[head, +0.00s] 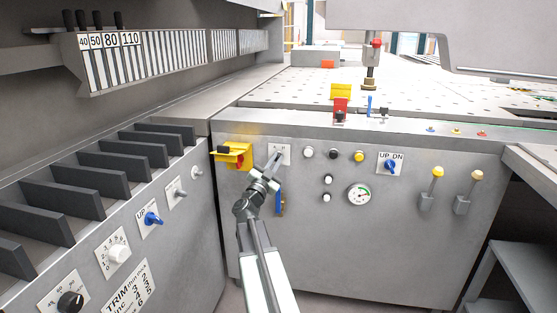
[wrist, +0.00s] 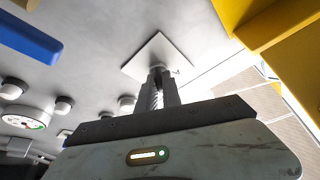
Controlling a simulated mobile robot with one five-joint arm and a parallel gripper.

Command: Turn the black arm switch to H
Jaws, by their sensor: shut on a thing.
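The small white plate (head: 285,149) of the arm switch is on the front panel, right of the yellow box, with faint lettering that includes what looks like an H. It also shows in the wrist view (wrist: 150,52), directly beyond my fingertips. My gripper (head: 275,163) is at this plate, with its fingers close together in the wrist view (wrist: 157,78). It is shut on the black arm switch. The switch itself is mostly hidden by the fingers, so I cannot tell which letter it points to.
A blue lever (head: 279,202) hangs just below. Round buttons (head: 333,153), a gauge (head: 359,195) and a blue UP/DN switch (head: 390,165) lie to the right. A side panel with knobs closes in at left.

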